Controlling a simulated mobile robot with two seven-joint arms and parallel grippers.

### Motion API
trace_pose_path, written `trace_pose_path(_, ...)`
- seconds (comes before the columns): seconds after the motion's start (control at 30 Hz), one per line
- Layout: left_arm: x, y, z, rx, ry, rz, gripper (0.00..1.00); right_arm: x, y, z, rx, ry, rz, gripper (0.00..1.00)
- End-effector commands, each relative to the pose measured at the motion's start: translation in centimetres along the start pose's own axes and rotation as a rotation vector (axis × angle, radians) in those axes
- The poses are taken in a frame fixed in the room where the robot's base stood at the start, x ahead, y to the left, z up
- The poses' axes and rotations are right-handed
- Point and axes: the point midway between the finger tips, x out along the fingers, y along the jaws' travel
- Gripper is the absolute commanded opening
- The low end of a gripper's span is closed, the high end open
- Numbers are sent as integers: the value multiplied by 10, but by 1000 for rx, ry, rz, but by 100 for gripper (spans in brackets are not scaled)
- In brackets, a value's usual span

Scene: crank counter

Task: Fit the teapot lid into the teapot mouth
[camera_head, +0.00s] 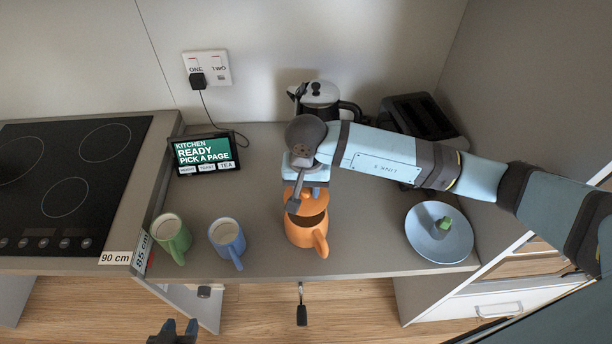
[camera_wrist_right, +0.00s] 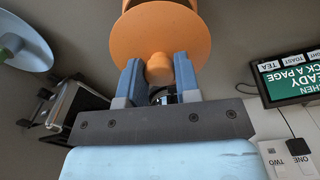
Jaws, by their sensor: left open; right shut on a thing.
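The orange teapot (camera_head: 303,238) stands on the counter, its handle toward the front edge and its dark mouth partly showing. My right gripper (camera_head: 295,203) is over the far left part of the mouth. It is shut on the knob of the orange teapot lid (camera_head: 306,207). In the right wrist view the lid (camera_wrist_right: 160,32) is a flat disc with its round knob between the two fingers (camera_wrist_right: 159,72). The lid looks tilted and off to one side of the mouth; whether it touches the rim I cannot tell. My left gripper (camera_head: 174,334) is open and empty at the bottom edge, below the counter front.
A green mug (camera_head: 172,240) and a blue mug (camera_head: 228,243) stand left of the teapot. A blue plate (camera_head: 462,243) with a small grey-green item is at right. A tablet (camera_head: 204,153), kettle (camera_head: 320,96) and black toaster (camera_head: 418,117) stand behind. The hob (camera_head: 70,180) is left.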

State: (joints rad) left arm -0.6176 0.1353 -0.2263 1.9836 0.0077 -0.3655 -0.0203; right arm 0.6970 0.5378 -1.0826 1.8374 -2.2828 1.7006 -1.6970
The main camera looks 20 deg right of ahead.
Motion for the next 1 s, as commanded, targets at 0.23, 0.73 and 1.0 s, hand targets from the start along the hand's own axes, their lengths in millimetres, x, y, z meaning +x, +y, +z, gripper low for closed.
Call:
trace_pose_path(0.23,-2,1,2,-1,-5,1,43,0,0,0,-1,0,0,10)
trace_pose_path(0.73,21,5,28,-4,0,13,43,30,0,0,4,1,0,10)
trace_pose_path(1.0,30,5,40,-2,1,14,43,43,0,0,3,1,0,10)
